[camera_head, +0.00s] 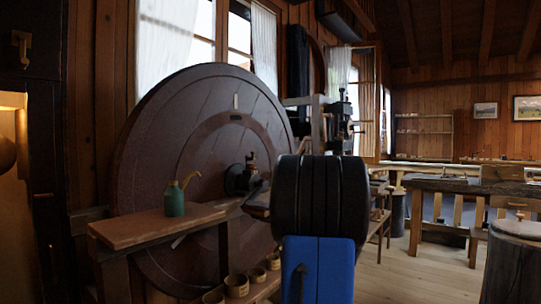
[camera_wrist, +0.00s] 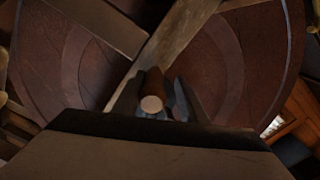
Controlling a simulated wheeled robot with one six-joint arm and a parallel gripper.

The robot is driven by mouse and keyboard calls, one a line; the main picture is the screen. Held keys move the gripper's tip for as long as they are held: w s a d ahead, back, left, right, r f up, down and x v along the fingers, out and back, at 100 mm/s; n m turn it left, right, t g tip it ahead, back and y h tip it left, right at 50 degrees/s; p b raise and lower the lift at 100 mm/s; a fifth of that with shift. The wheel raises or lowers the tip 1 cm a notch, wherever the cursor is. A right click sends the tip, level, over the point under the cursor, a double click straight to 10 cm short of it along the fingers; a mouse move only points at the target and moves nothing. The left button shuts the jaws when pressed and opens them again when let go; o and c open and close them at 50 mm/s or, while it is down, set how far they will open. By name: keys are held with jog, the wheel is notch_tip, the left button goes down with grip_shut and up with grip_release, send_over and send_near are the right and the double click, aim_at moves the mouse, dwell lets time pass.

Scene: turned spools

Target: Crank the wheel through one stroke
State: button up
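The big dark wooden wheel (camera_head: 175,130) stands upright at the left of the head view, with a dark metal hub (camera_head: 240,180) at its middle. It also fills the background of the wrist view (camera_wrist: 85,65). In the wrist view a brown wooden handle (camera_wrist: 152,104) with a pale round end points toward the camera. My gripper (camera_wrist: 158,88) has one finger on each side of this handle. Whether the fingers press on it or stand slightly apart cannot be told.
A wooden shelf board (camera_head: 165,222) holding a green oil can (camera_head: 174,199) juts out before the wheel. Several small round wooden tubs (camera_head: 237,285) stand low beside it. Workbenches (camera_head: 455,187) and a dark barrel-like stand (camera_head: 515,262) are at the right. Floor between is clear.

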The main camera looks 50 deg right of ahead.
jog(key=shift+r+m, duration=4.6)
jog(key=shift+r, duration=1.45)
jog(key=d+r+m, duration=0.9)
jog(key=m, duration=0.2)
jog(key=shift+w, duration=0.3)
jog(key=shift+s, duration=0.1)
jog(key=s, duration=1)
jog(key=shift+s+d, duration=0.4)
